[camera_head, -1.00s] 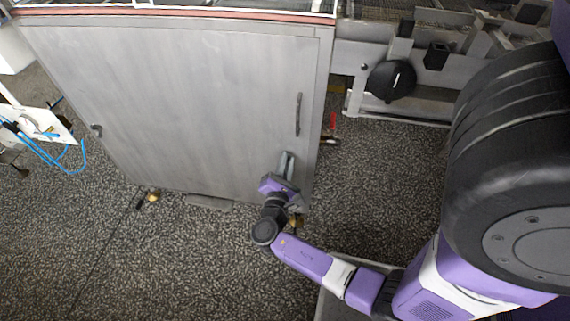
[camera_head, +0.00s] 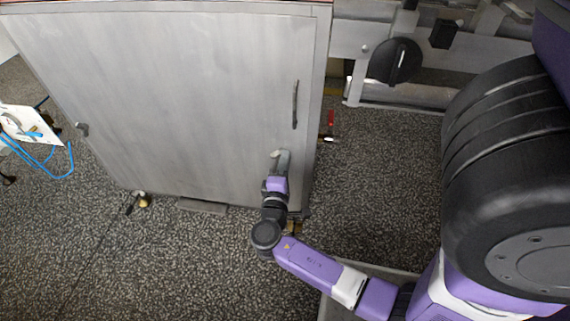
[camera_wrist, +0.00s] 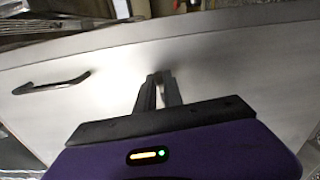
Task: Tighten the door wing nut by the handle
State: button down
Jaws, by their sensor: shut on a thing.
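The grey metal door (camera_head: 180,100) fills the left and middle of the head view. Its dark bar handle (camera_head: 295,104) is near the right edge and also shows at left in the wrist view (camera_wrist: 52,83). My gripper (camera_head: 281,157) is at the door face, below and slightly left of the handle. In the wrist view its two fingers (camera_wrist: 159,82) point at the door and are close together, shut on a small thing. This is at the place of the door wing nut, which is mostly hidden between the fingers.
A second dark fastener (camera_head: 82,129) is at the door's left edge. A black round knob (camera_head: 396,62) is on the machine frame at right. A white panel with blue hoses (camera_head: 35,130) stands at far left.

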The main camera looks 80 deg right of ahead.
jog(key=shift+w+a+f+m+b, duration=0.2)
jog(key=shift+m+b, duration=0.1)
jog(key=shift+m, duration=0.2)
jog(key=c, duration=1.5)
grip_release()
jog(key=shift+s+d+r, duration=0.1)
jog(key=shift+s+a+p, duration=0.15)
jog(key=shift+a+p, duration=0.25)
jog(key=shift+a, duration=1.55)
jog(key=shift+s+a+p, duration=0.15)
jog(key=shift+a+p, duration=0.2)
jog(key=shift+a, duration=1.6)
